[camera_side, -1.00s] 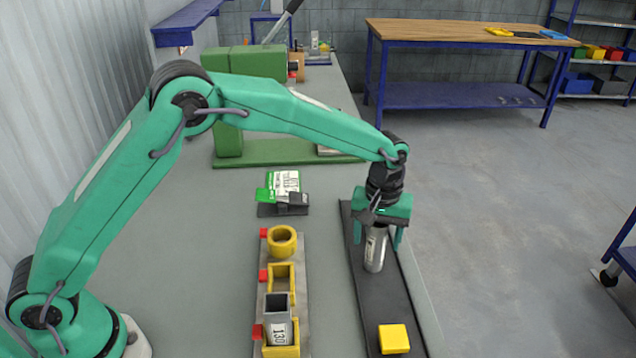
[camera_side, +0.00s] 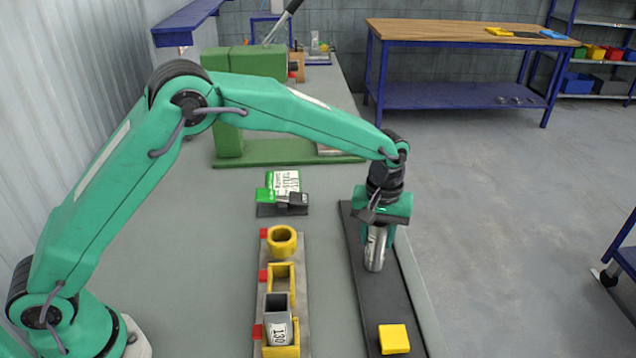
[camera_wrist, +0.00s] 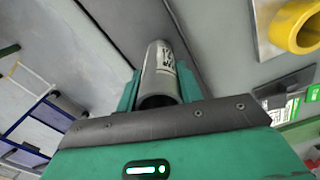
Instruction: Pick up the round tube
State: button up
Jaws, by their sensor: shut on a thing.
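In the side view the tube's top is hidden by my gripper.
A yellow block (camera_side: 394,339) lies at the strip's near end. To the left, a rack (camera_side: 303,330) has a yellow ring (camera_side: 282,240), a yellow square holder (camera_side: 281,278) and a grey square tube (camera_side: 277,318). A green-and-white card (camera_side: 284,185) stands behind. The green machine (camera_side: 231,147) is farther back.

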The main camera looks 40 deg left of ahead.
jog(key=shift+r, duration=0.65)
jog(key=s+d+r, duration=0.7)
jog(key=s+r, duration=0.2)
jog(key=shift+s+r, duration=0.2)
jog(key=shift+r, duration=0.05)
jog(key=shift+a, duration=0.2)
